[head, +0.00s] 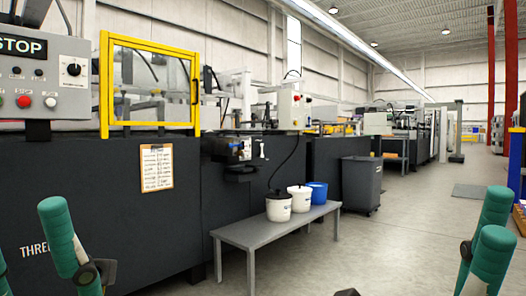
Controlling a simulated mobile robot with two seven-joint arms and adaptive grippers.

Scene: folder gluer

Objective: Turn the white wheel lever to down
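A small white lever (262,148), which looks like the white wheel lever, stands upright on the dark front of the machine. It is just right of a black unit with a blue and white part (240,150). It is small and far off, so its exact setting is hard to tell. My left arm shows at the lower left and my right arm at the lower right. Both are well apart from the lever. Neither gripper can be made out. A dark tip at the bottom edge is too cut off to identify.
A grey bench (270,232) stands below and in front of the lever, holding two white buckets (278,207) (300,198) and a blue bucket (318,191). A dark bin (361,184) stands behind. A control panel (45,75) and yellow-framed guard (150,130) are left.

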